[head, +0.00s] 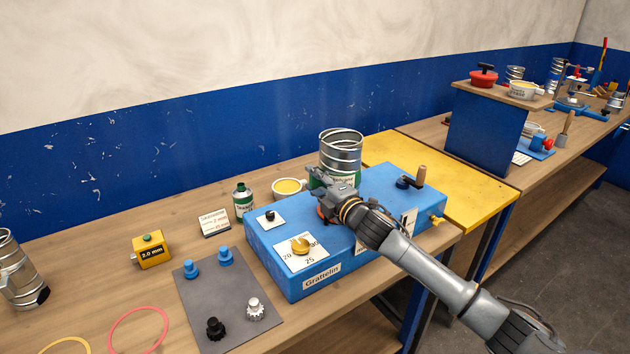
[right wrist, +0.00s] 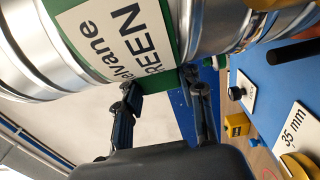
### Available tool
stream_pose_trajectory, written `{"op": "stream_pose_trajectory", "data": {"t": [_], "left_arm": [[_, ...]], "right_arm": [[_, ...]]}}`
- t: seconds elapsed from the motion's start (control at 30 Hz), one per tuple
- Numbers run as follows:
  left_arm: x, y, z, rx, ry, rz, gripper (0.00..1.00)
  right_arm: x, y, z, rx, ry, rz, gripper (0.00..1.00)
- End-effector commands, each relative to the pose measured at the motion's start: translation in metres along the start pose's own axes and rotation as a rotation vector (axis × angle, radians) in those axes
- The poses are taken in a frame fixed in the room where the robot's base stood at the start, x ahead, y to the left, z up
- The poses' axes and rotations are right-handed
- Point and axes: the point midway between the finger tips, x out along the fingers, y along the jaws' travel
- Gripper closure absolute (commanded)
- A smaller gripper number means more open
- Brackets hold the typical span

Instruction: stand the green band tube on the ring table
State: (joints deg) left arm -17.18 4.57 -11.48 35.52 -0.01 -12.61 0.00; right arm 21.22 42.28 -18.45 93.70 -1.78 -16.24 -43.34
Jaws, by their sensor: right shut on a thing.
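The green band tube (head: 341,148) is a shiny ribbed metal duct with a green band and a white label reading "GREEN" in the right wrist view (right wrist: 118,32). It stands roughly upright in the head view, over the back of the blue machine. My right gripper (head: 328,186) is shut on it at the green band, low on the tube. The tube's lower end is hidden by the gripper, so I cannot tell whether it touches anything. No thing is clearly marked as the ring table. My left gripper is not in view.
The blue machine (head: 320,278) has a yellow knob (head: 300,246) and a crank (head: 412,180). A grey mat (head: 228,318) with small parts, a green bottle (head: 242,200) and a yellow-filled bowl (head: 288,189) are near. The yellow tabletop (head: 465,175) is largely clear. A raised blue stand (head: 485,135) is beyond.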

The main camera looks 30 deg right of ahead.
Motion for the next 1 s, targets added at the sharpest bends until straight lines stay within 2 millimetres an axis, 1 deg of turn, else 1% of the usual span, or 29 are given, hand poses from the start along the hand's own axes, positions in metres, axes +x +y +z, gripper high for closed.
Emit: {"op": "stream_pose_trajectory", "data": {"t": [0.63, 0.67, 0.7, 0.77, 0.8, 1.0], "left_arm": [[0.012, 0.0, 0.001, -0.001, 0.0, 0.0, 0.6], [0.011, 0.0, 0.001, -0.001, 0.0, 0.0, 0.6], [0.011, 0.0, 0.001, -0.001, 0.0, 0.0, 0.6], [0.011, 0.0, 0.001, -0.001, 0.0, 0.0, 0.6], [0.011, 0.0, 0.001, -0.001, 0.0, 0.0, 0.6], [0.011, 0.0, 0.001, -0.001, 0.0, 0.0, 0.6]], "right_arm": [[0.0, -0.015, 0.0, -0.001, 0.001, 0.003, 1.0], [0.0, -0.014, 0.0, -0.001, 0.001, 0.004, 0.58], [0.0, -0.014, 0.0, -0.001, 0.001, 0.004, 0.5], [0.0, -0.014, 0.0, -0.001, 0.001, 0.003, 0.38], [0.0, -0.014, 0.0, -0.001, 0.001, 0.003, 0.35], [0.0, -0.015, 0.0, 0.0, 0.0, 0.001, 0.35]]}}
